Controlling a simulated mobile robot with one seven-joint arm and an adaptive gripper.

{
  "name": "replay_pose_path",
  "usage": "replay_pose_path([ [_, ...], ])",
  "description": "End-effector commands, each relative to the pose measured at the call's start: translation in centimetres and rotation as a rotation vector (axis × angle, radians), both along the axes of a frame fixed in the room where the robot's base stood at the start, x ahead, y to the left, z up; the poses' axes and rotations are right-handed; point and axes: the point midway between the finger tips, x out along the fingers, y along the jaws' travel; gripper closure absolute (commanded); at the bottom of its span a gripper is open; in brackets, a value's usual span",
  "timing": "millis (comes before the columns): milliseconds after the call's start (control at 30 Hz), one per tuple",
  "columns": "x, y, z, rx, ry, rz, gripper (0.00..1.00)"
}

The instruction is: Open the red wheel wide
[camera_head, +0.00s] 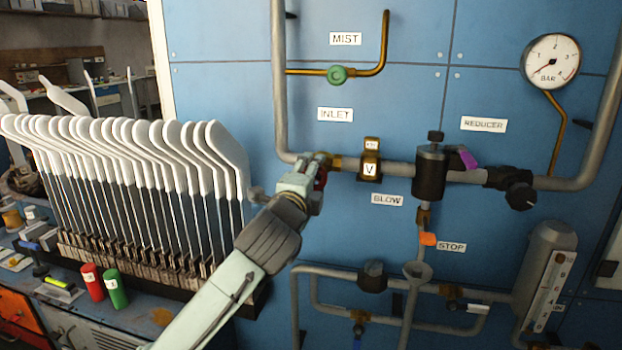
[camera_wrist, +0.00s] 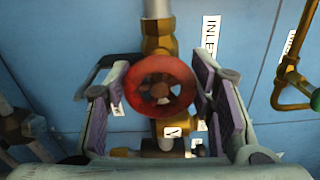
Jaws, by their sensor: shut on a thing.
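The red wheel (camera_wrist: 160,86) is a small round handwheel on a brass valve, facing the wrist camera. The exact contact of the pads with the rim is hard to see.
The blue panel holds a green wheel (camera_head: 337,75), a gauge (camera_head: 550,61), a black reducer (camera_head: 431,172) and an orange handle (camera_head: 428,239). White sock boards (camera_head: 120,150) stand in a row at left. Red and green cylinders (camera_head: 113,288) stand on the bench.

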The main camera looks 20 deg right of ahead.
Motion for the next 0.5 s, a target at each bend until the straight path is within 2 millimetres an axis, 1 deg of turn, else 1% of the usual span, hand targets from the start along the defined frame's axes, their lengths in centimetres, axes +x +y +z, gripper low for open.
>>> replay_pose_path([
  [500, -0.03, -0.12, -0.33, -0.409, 0.280, -0.001, 0.79],
])
